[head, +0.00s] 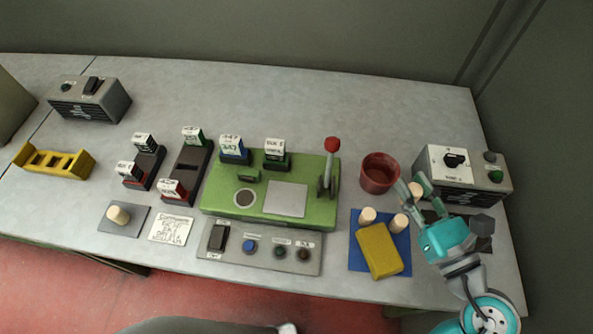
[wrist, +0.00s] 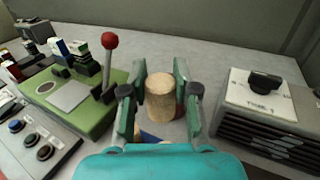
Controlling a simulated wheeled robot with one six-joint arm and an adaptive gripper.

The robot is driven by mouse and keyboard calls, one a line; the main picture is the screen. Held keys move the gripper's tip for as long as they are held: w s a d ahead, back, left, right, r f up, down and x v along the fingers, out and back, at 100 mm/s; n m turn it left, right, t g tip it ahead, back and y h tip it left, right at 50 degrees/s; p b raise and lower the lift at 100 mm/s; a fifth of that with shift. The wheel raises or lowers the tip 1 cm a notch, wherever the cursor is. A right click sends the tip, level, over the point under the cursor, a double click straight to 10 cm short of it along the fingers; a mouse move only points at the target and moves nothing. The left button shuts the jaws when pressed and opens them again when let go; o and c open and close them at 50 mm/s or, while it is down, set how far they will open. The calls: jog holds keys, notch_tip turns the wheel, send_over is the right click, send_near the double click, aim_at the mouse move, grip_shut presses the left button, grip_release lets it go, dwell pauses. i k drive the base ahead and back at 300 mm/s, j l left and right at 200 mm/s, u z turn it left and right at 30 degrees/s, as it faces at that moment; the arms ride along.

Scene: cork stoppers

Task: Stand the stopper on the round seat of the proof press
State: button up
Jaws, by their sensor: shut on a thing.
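My gripper (head: 412,187) is shut on a pale cork stopper (wrist: 160,98), which stands upright between the two green fingers in the wrist view. In the head view this held stopper (head: 416,190) shows just right of the red cup. The green proof press (head: 218,207) is left of my gripper, apart from it. Its dark round seat (head: 245,198) is at the left of the press top and looks empty; it also shows in the wrist view (wrist: 45,87). How high the stopper is above the table I cannot tell.
A red cup (head: 379,174) is close beside my gripper. The red-knobbed lever (head: 330,160) rises at the press's right end. Two corks (head: 367,215) and a yellow block (head: 380,250) are at the blue mat (head: 400,264). A switch box (head: 465,180) stands right.

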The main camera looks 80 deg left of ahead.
aim_at(246, 198)
jog(key=k+j, duration=0.3)
jog(key=k, duration=0.2)
jog(key=k+j, duration=0.3)
jog(key=k, duration=0.2)
